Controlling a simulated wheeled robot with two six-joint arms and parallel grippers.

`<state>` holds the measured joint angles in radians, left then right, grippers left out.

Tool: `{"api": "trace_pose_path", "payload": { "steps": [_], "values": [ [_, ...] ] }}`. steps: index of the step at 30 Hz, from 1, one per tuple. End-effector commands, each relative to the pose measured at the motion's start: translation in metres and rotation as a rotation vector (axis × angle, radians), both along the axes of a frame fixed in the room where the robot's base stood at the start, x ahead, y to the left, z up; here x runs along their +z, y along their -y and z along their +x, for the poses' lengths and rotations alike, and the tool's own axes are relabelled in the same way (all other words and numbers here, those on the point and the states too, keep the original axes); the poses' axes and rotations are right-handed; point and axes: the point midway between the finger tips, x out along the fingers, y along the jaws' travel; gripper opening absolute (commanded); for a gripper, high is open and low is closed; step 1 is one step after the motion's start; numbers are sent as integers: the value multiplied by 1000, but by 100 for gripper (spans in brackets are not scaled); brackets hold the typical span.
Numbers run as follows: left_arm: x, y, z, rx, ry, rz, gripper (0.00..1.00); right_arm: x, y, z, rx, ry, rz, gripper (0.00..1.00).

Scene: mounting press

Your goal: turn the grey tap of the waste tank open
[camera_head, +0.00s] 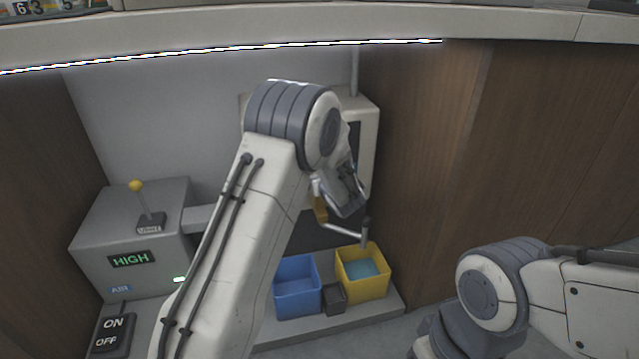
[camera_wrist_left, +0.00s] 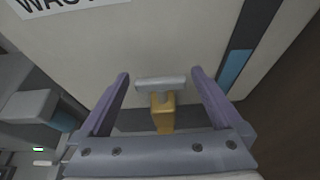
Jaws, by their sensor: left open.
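The waste tank (camera_head: 368,125) is a pale box at the back, partly hidden by my left arm. Its cut-off label begins "WAS" in the left wrist view, where the tank front (camera_wrist_left: 175,35) fills the upper part. The grey tap handle (camera_wrist_left: 161,84) lies crosswise on its brass body (camera_wrist_left: 163,113), forming a T. My left gripper (camera_wrist_left: 160,74) is open, with one purple finger on each side of the handle and visible gaps to both. In the head view the left gripper (camera_head: 342,200) is at the tank's lower front, and the handle cannot be made out.
A blue bin (camera_head: 298,306), a small dark box (camera_head: 334,300) and a yellow bin (camera_head: 376,292) with blue inside stand below. A grey box (camera_head: 105,235) with a yellow-knobbed lever stands left. Wooden panels flank the recess under the counter (camera_head: 300,28). My right arm is at lower right.

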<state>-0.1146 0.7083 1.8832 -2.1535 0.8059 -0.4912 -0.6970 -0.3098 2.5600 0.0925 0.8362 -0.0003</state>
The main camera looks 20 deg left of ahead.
Motion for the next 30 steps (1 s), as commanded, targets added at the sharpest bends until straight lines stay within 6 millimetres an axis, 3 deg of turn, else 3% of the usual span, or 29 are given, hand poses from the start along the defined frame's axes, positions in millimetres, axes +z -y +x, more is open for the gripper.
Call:
{"api": "trace_pose_path", "payload": {
  "steps": [11,15,17,18,25,30],
  "values": [
    [-2,-2,5,-3,-1,1,100,-3,0,0,0,0,0,100],
    [-2,-2,5,-3,-1,1,46,-3,0,0,0,0,0,100],
    [-2,-2,5,-3,-1,1,24,-3,0,0,0,0,0,100],
    [-2,-2,5,-3,-1,1,19,-3,0,0,0,0,0,100],
    [0,-2,6,22,0,0,19,5,0,0,0,0,0,100],
    [3,-1,7,90,1,0,19,21,0,0,0,0,0,100]
  ]
}}
